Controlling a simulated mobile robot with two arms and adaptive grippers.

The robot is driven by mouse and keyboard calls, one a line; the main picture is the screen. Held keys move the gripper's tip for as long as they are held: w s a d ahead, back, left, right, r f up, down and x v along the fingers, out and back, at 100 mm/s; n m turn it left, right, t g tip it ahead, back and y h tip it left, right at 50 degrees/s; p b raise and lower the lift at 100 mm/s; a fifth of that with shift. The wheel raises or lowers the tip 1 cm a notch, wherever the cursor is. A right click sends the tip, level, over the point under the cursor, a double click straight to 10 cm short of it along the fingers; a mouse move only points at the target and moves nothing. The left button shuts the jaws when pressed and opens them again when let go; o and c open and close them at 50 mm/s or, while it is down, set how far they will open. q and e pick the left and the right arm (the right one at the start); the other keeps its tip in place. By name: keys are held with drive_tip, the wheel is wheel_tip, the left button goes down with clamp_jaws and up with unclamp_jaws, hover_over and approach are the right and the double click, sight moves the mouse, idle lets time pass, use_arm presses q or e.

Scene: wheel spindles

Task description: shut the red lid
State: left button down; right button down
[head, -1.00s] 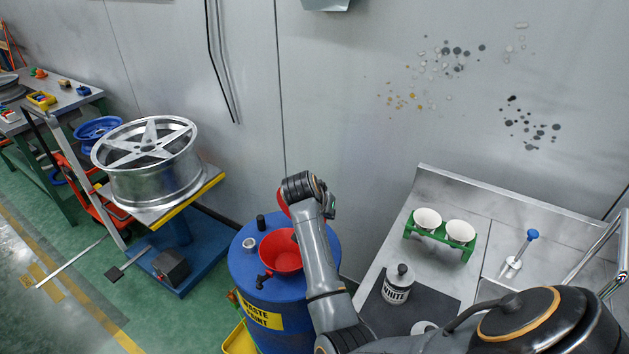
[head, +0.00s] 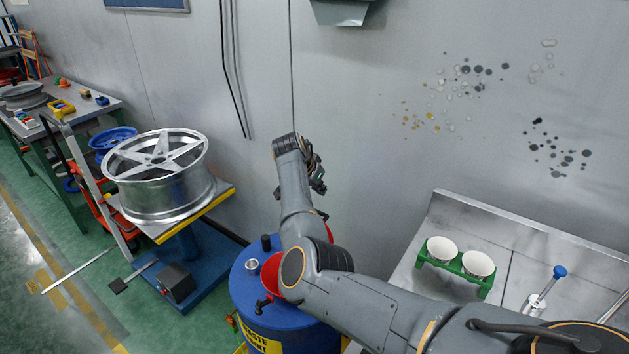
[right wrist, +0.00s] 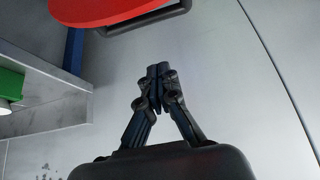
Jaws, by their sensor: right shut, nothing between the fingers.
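The red funnel (head: 271,275) sits open on top of the blue waste-paint drum (head: 245,300). Its red lid (head: 328,232) shows only as a sliver behind my right arm; most of it is hidden. In the right wrist view a red round part (right wrist: 100,8), apparently the lid, with a dark loop at its edge, is at the top, apart from the fingertips. My right gripper (head: 318,182) is beyond the drum near the wall, and its fingertips (right wrist: 158,70) are together and empty. My left gripper is not in view.
A green rack (head: 453,278) with two white cups stands on the metal bench at the right. A silver wheel (head: 160,180) lies on a stand (head: 222,190) at the left. The grey wall (head: 350,100) is close behind the drum.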

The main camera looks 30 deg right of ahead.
drive_tip(key=f+p, duration=0.1)
drive_tip(key=a+f+p, duration=0.1)
drive_tip(key=s+a+f+p, duration=0.1)
drive_tip(key=shift+f, duration=0.3)
drive_tip(key=shift+w+d+f, duration=0.1)
idle(0.4)
